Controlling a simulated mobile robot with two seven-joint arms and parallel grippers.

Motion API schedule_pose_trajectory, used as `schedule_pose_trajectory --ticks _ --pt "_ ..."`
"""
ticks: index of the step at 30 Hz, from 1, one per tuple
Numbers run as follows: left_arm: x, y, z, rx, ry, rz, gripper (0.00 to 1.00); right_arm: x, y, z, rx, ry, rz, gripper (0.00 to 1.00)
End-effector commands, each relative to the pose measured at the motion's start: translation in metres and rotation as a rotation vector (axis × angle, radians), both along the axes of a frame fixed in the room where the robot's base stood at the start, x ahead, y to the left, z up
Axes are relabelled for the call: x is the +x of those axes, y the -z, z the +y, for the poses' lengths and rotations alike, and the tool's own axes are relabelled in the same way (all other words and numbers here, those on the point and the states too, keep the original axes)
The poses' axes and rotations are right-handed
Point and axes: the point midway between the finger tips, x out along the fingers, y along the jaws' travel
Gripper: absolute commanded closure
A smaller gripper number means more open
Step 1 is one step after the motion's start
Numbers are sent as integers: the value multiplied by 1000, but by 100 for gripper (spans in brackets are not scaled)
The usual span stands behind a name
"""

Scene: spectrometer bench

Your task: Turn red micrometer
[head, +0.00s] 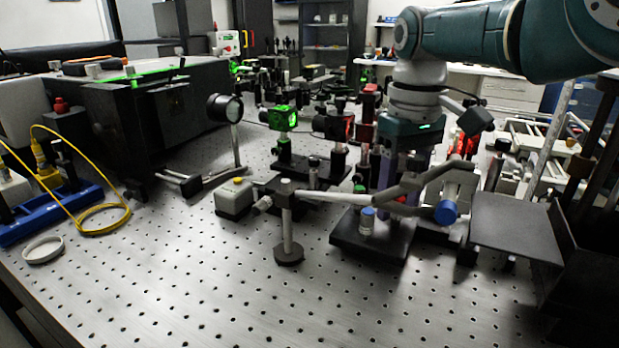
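My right arm comes in from the upper right. Its wrist and gripper (408,165) point down over a cluster of optical mounts right of centre. The finger ends are lost among dark mounts and grey rods, so I cannot tell whether they are open or touch anything. Which red part is the micrometer is unclear. Beside the gripper are a blue knob (446,212), a blue-capped knob (367,218) and a small green knob (360,188). My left gripper is not in view.
A post on a round base (289,252) stands left of the cluster. A grey box with a yellow button (235,198) and a lens on a post (225,108) are farther left. A dark plate (515,222) lies at right. The perforated table's front (200,300) is clear.

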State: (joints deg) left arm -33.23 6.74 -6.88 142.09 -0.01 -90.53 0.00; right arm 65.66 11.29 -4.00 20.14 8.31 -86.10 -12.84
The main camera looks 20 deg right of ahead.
Motion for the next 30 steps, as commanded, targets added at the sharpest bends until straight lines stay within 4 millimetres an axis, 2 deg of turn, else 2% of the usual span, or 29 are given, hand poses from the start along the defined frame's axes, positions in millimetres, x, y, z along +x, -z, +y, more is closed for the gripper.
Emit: schedule_pose_trajectory --ticks 8,15,20,30 --pt "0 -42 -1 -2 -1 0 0 1 -54 0 -1 1 -3 47" --pt "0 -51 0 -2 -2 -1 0 1 -89 0 -1 0 -3 47" --pt "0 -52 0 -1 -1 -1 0 0 -97 0 0 1 -1 47" --pt "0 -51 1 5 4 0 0 0 -97 0 0 1 -1 47"
